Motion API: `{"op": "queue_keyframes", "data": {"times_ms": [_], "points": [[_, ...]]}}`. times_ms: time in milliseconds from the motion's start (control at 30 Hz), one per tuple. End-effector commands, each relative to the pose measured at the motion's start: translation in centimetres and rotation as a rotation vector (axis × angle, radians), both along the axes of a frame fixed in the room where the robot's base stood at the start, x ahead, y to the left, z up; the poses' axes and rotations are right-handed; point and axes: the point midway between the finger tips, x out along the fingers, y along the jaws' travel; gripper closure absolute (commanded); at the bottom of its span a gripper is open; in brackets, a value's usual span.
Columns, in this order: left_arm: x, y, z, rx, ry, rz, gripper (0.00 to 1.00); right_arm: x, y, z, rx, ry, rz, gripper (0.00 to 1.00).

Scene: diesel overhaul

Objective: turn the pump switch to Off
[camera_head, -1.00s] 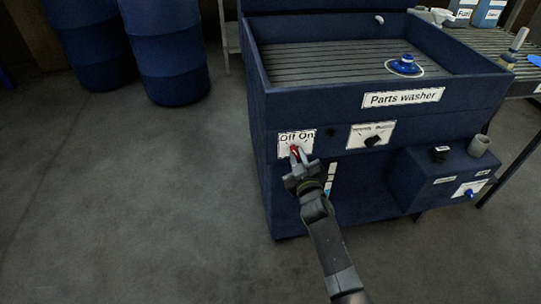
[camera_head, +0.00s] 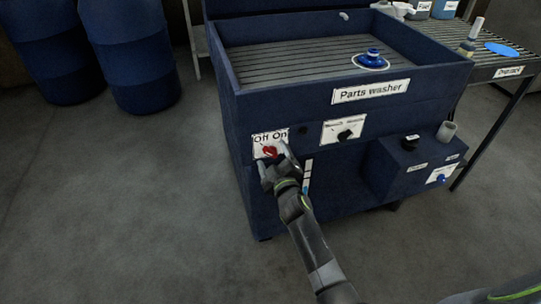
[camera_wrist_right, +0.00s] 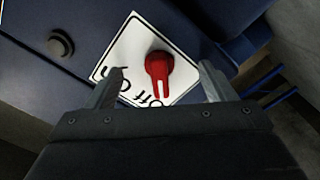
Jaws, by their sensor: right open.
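The pump switch (camera_head: 269,152) is a red knob on a white "Off On" label (camera_head: 279,134) on the washer's front. In the right wrist view, the red switch (camera_wrist_right: 158,66) shows between and beyond my fingertips, its slotted end at the "Off" lettering on the label (camera_wrist_right: 121,47). My right gripper (camera_head: 275,160) is open, close in front of the switch; its spread fingers (camera_wrist_right: 162,78) have a visible gap to the knob on each side. The fingers partly cover the label in the head view. My left gripper is not in view.
The blue parts washer (camera_head: 330,105) has an open basin on top. A black knob (camera_head: 346,134) on a second label sits right of the switch. A box (camera_head: 405,168) juts out at lower right. Blue barrels (camera_head: 130,55) stand at the left; the floor between is clear.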

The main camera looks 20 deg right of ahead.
Motion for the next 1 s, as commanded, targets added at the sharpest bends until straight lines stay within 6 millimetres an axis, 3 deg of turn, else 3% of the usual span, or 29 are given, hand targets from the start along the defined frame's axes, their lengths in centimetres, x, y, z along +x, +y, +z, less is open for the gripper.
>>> {"op": "queue_keyframes", "data": {"times_ms": [400, 800, 1000], "points": [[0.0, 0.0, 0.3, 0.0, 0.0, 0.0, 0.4, -0.3, 0.0, 0.1, 0.001, 0.0, 0.0, 0.24], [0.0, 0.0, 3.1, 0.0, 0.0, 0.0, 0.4, -5.9, -0.2, 0.3, 0.002, 0.001, -0.001, 0.24], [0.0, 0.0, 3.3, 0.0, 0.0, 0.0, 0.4, -7.0, -0.2, 0.1, 0.0, -0.001, 0.0, 0.24]]}}
